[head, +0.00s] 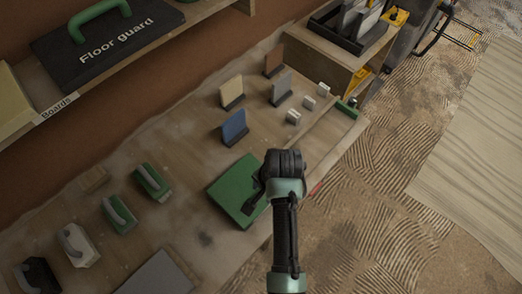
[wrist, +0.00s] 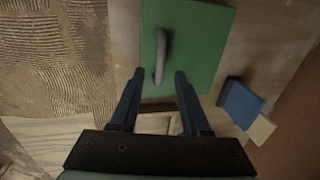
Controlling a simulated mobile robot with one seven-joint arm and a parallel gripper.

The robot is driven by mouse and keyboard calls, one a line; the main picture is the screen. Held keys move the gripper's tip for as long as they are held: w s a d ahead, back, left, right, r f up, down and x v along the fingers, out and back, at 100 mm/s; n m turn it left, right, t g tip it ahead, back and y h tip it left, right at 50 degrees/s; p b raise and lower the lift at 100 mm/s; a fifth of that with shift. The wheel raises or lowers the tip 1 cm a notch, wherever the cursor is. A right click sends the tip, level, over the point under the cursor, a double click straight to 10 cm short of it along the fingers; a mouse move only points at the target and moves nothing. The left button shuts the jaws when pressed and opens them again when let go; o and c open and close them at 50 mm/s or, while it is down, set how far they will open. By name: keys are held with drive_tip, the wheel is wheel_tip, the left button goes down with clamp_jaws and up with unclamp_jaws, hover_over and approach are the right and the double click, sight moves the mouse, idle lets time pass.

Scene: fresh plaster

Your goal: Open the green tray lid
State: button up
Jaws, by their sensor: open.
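A flat green square lid (head: 228,190) lies on the workbench near its front edge, and my arm hides part of it in the head view. In the wrist view the green lid (wrist: 205,45) fills the upper middle, with a curved grey handle (wrist: 160,55) standing on it. My gripper (wrist: 156,80) is open, its two dark fingers pointing toward the lid. The lower end of the handle shows between the fingertips, and I see no contact with it. In the head view my gripper (head: 256,198) is over the lid's right side. The tray under the lid is not visible.
Blue (head: 235,127), cream (head: 232,92) and grey (head: 281,88) upright boards stand behind the lid. Several handled floats, one a green float (head: 152,182), lie to the left. A shelf holds a black Floor guard case (head: 120,50). Textured floor (head: 370,230) is open at right.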

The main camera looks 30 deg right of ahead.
drive_tip(key=shift+w+a+f, duration=0.1)
drive_tip(key=shift+w+f, duration=0.1)
drive_tip(key=shift+f, duration=0.9)
drive_tip(key=shift+w+a+f, duration=0.1)
drive_tip(key=shift+w+f, duration=0.1)
drive_tip(key=shift+f, duration=0.85)
clamp_jaws()
